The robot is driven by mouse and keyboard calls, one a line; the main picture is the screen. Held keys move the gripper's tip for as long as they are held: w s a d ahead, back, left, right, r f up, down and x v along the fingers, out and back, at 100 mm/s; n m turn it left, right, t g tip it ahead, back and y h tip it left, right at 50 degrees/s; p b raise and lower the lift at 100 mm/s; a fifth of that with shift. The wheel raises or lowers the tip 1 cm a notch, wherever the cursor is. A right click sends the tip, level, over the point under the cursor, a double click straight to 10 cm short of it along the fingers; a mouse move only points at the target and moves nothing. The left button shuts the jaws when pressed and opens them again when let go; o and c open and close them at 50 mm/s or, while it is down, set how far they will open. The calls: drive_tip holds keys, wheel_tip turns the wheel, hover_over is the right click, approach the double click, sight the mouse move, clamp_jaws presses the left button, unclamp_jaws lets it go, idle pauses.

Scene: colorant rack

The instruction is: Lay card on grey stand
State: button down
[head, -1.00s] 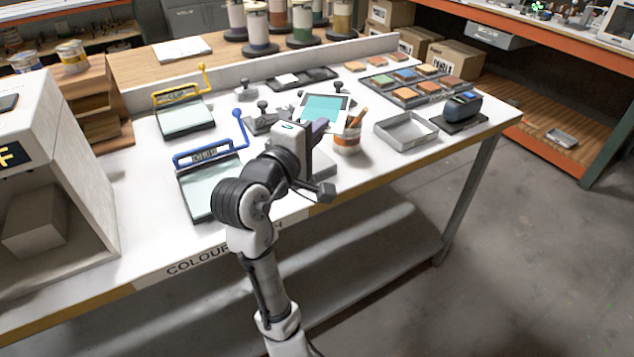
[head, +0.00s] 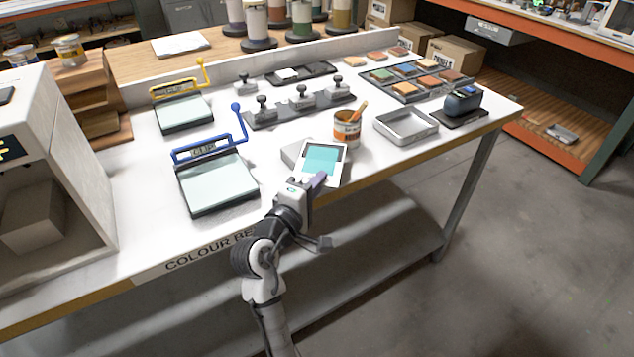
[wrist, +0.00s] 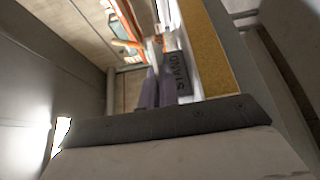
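The card (head: 334,174), white with a teal panel, is at the table's front edge in the head view. My gripper (head: 320,180) is at its near edge with purple fingers shut on it. The grey stand (head: 290,152) is behind and left of the card, which hides most of it. I cannot tell whether the card touches the stand or hovers over it.
A blue-handled clip board (head: 215,185) lies to the left. An orange-banded pot (head: 346,132) stands just behind the card, and an empty grey tray (head: 405,127) is to the right. A dark rack with several stamps (head: 300,107) is further back.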

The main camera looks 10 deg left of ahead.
drive_tip(key=shift+f, duration=0.15)
drive_tip(key=c, duration=1.6)
unclamp_jaws()
drive_tip(key=shift+c, duration=0.2)
